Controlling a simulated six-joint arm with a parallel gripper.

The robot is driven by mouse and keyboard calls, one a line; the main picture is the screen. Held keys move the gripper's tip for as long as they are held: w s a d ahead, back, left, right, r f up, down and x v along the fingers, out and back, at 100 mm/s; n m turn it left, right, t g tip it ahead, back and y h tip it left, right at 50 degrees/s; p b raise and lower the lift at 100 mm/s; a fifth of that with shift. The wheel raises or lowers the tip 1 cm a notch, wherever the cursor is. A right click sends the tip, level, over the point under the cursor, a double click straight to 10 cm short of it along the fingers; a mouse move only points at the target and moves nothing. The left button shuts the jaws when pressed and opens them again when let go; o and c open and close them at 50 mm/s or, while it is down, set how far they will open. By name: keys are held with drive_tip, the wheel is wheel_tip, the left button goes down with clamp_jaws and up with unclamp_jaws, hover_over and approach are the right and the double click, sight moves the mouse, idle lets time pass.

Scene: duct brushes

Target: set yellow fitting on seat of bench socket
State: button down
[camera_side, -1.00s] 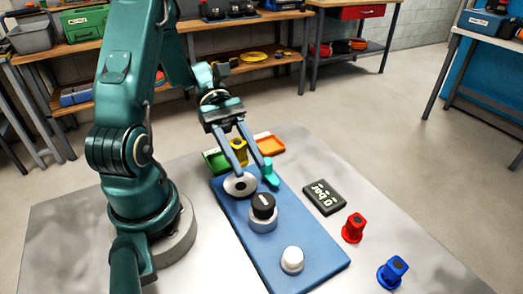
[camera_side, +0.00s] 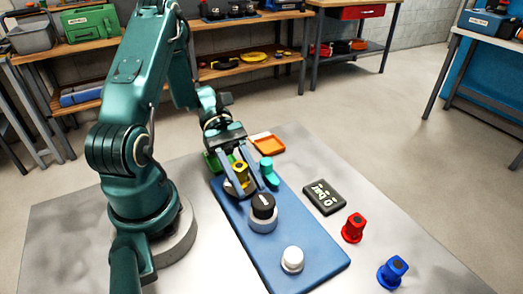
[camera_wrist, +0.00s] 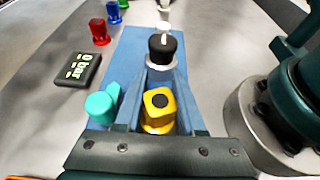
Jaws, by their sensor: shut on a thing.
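The yellow fitting (camera_side: 240,170) is upright between the fingers of my gripper (camera_side: 252,188), which is shut on it. In the wrist view the yellow fitting (camera_wrist: 158,108) shows its square top with a dark round centre between the fingers (camera_wrist: 160,80). The bench socket (camera_side: 231,189), a grey ring at the far end of the blue board, lies directly under the fitting and is mostly covered. I cannot tell whether the fitting rests fully on its seat.
A black knob on a grey base (camera_side: 263,207) and a white knob (camera_side: 292,258) are on the blue board (camera_side: 308,272). A display (camera_side: 324,197), a red fitting (camera_side: 353,228) and a blue one (camera_side: 392,271) stand to the right.

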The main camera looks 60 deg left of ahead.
sight(238, 165)
drive_tip(key=shift+f, duration=0.6)
drive_tip(key=shift+c, duration=2.2)
unclamp_jaws()
drive_tip(key=v, duration=0.4)
drive_tip(key=shift+w+a, duration=0.1)
drive_tip(key=shift+a, duration=0.1)
drive_tip(key=shift+a+r, duration=0.25)
drive_tip(key=shift+r, duration=0.05)
drive_tip(key=shift+d+r+m+g+y, duration=0.15)
drive_tip(key=shift+r+m+g+y, duration=0.1)
drive_tip(key=shift+m+g+y, duration=0.2)
drive_tip(key=shift+d+r+m+g+y, duration=0.25)
drive_tip(key=shift+m+y, duration=0.1)
drive_tip(key=shift+m, duration=0.2)
drive_tip(key=s+d+r+m+t+y, duration=0.2)
drive_tip(key=d+r+m+t+y, duration=0.4)
drive_tip(key=r+m+y, duration=0.4)
drive_tip(key=m+y, duration=0.1)
drive_tip(key=m, duration=0.5)
drive_tip(key=shift+s+d+t+y, duration=0.15)
drive_tip(key=shift+d+t+y, duration=0.15)
drive_tip(key=shift+t+y, duration=0.1)
